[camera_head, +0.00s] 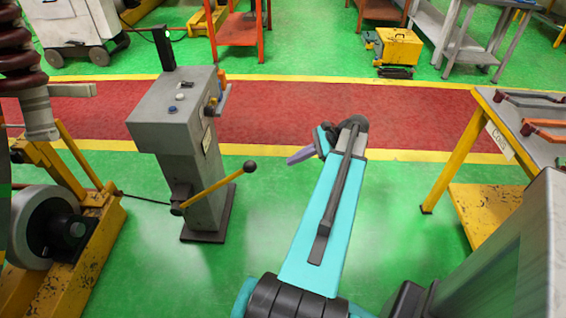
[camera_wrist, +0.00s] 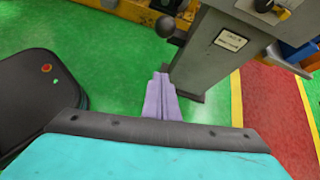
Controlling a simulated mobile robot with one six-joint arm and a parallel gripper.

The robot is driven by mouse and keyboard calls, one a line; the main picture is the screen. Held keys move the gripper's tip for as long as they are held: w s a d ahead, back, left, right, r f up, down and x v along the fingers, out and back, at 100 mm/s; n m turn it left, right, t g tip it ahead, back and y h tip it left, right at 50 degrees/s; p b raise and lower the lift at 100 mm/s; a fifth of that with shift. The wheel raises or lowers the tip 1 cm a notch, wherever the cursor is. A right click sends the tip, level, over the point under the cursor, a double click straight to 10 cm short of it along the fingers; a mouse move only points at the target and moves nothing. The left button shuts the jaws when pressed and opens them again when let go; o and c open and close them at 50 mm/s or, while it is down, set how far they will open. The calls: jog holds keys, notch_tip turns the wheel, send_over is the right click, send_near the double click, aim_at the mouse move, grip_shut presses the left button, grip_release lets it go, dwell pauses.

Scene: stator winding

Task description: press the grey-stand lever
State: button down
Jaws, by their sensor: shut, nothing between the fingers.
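The grey stand (camera_head: 190,150) is a box-topped pedestal left of the middle in the head view. Its lever (camera_head: 215,190) is a yellow rod with a dark ball knob, sticking out to the right from the lower part of the column. My gripper (camera_head: 300,155) is purple and lies to the right of the knob, apart from it. In the wrist view my gripper (camera_wrist: 162,80) is shut and empty, over green floor. There the grey stand (camera_wrist: 215,50) is to its upper right, and the lever knob (camera_wrist: 166,25) is just above its tips in the picture.
A yellow machine (camera_head: 75,270) stands at the left. A yellow-legged table (camera_head: 470,125) stands at the right. A red walkway (camera_head: 300,110) with yellow borders runs behind the stand. Green floor (camera_head: 270,215) is clear between the stand and my arm.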

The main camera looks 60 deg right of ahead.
jog(key=w+a+f+p, duration=0.1)
jog(key=w+a+f, duration=0.2)
jog(key=w+a, duration=0.3)
jog(key=shift+w+a, duration=0.3)
jog(key=shift+w, duration=0.85)
jog(key=shift+f, duration=0.1)
